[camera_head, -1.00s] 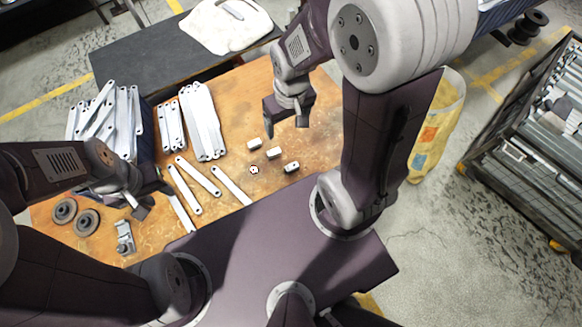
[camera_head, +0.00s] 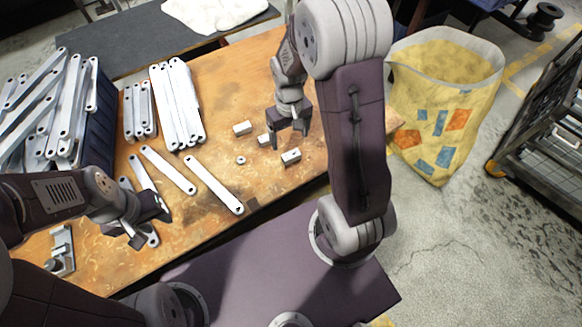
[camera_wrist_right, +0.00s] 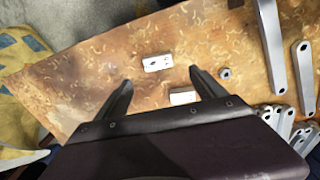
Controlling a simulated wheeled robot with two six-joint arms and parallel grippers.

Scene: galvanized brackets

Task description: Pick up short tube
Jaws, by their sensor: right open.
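Three short pale blocks, which look like short tubes, lie on the wooden bench. The nearest tube (camera_head: 291,156) lies just below the right gripper in the head view; in the right wrist view one holed tube (camera_wrist_right: 158,63) lies ahead between the fingertips. The middle tube (camera_head: 265,140) and the far tube (camera_head: 242,128) lie to its left; another tube (camera_wrist_right: 183,97) is partly hidden by my gripper. My right gripper (camera_head: 290,138) points down, open and empty; its fingers show in the wrist view (camera_wrist_right: 162,78). My left gripper (camera_head: 150,226) is open over a flat strip.
A small ring (camera_head: 241,160) lies beside the tubes. Flat strips (camera_head: 214,184) and stacked brackets (camera_head: 178,105) lie left of them; a dark bin (camera_head: 91,125) of brackets stands far left. A yellow bag (camera_head: 445,80) stands right of the bench (camera_head: 225,85).

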